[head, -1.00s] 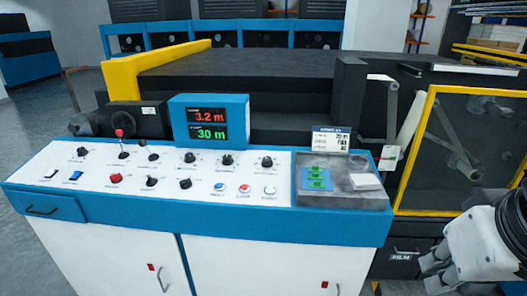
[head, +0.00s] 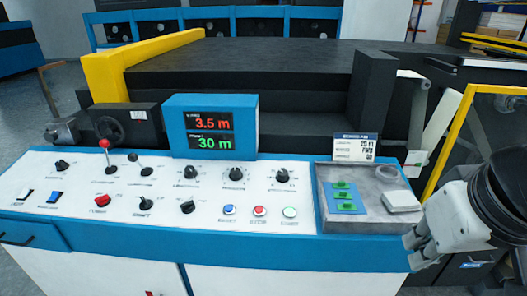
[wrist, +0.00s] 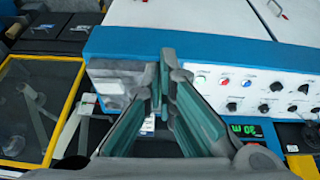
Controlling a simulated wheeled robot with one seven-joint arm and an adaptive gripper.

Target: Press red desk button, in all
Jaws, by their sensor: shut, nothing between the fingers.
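The red desk button (head: 260,211) is on the white sloped control panel (head: 110,180) in the head view. It sits between a blue button (head: 229,210) and a pale green-white button (head: 290,212). My gripper (head: 412,250) is at the right end of the desk, beside its blue front edge and well apart from the red button. In the wrist view my gripper (wrist: 165,58) is shut and empty, with its tips over the desk's end. The small buttons also show there, to the right of the fingers.
A display (head: 210,125) reads 3.5 m in red and 30 m in green. A red-topped lever (head: 105,145), another red control (head: 101,200) and several black knobs stand on the panel. A grey tray (head: 330,217) holds green items and a white block (head: 401,201). A yellow-framed guard (head: 448,140) stands at right.

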